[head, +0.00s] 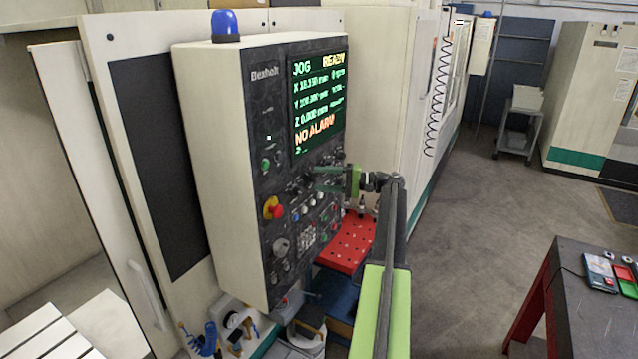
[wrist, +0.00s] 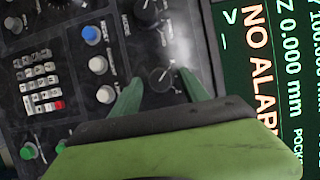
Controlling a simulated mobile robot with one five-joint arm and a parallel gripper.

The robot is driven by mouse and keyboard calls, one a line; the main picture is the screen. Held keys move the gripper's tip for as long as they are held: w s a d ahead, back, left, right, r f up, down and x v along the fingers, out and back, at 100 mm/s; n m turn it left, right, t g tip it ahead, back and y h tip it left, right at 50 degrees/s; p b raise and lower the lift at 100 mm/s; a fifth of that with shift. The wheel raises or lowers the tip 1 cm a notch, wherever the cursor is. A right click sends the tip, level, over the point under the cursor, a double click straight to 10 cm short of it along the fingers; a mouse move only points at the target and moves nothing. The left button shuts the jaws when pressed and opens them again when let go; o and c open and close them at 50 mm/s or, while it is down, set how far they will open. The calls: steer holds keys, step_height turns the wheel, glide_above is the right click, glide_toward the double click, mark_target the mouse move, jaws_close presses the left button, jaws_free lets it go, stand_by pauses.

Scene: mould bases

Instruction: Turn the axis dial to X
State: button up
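A black dial (wrist: 163,79) with a light pointer mark sits on the dark control panel (wrist: 75,75) in the wrist view. Its label is not readable, so I cannot confirm its setting. My gripper (wrist: 160,77) has its two dark green fingers apart, one on each side of this dial. I cannot tell whether either finger touches it. In the head view my gripper (head: 318,178) is at the panel just below the screen (head: 319,103) and hides the dial area. The screen reads JOG, READY and NO ALARM.
Another black dial (wrist: 146,10) lies close by, beside the word MODE. Blue and white buttons (wrist: 90,34) and a keypad (wrist: 38,82) are near. A red emergency stop (head: 274,208) protrudes lower left. A red perforated shelf (head: 345,246) stands below; open floor lies right.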

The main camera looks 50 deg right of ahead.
steer(key=v, duration=1.7)
steer(key=shift+d, duration=0.2)
steer(key=shift+s, duration=0.15)
